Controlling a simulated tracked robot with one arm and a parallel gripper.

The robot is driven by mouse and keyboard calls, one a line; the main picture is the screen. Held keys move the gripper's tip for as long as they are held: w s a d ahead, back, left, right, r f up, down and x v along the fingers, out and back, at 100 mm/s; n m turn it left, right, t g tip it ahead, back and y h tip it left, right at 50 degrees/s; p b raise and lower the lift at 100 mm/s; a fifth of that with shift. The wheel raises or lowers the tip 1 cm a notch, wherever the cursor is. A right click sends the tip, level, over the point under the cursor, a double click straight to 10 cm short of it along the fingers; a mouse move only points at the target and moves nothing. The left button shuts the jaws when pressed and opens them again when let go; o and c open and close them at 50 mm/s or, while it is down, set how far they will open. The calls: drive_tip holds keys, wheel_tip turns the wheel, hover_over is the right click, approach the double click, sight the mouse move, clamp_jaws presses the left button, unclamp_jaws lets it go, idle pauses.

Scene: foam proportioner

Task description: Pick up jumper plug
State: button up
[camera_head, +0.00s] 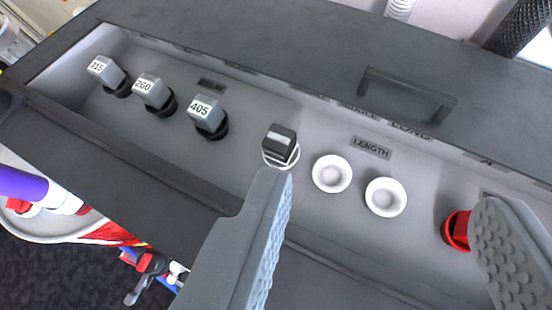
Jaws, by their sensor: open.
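The likely jumper plug (281,142) is a dark block with a light stripe on top. I cannot tell the gap in depth between the fingers and the panel.
Three grey plugs marked 315 (106,72), 260 (152,92) and 405 (207,114) stand in dark sockets at the left of the recessed panel. A raised dark rim (120,175) surrounds the recess. A handle (408,92) sits on the back surface. Red and purple items lie lower left.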

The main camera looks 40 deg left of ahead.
drive_tip(key=w+d+f+n+g+y+p, duration=0.2)
drive_tip(key=w+f+n+g+y+p, duration=0.5)
drive_tip(key=w+f+n+p, duration=0.3)
drive_tip(key=n+g+y+p, duration=0.2)
drive_tip(key=n+g+y, duration=0.1)
drive_tip(key=n, duration=0.2)
approach(292, 143)
drive_tip(key=shift+b+x, duration=0.55)
drive_tip(key=shift+x, duration=0.45)
drive_tip(key=shift+p+x, duration=0.35)
drive_tip(key=shift+x, duration=1.1)
drive_tip(key=p+x, duration=0.2)
drive_tip(key=x, duration=0.2)
drive_tip(key=shift+a+r, duration=0.1)
drive_tip(key=shift+r, duration=0.1)
drive_tip(key=shift+a+f+p, duration=0.4)
drive_tip(key=shift+a+f, duration=0.05)
drive_tip(key=shift+a, duration=0.05)
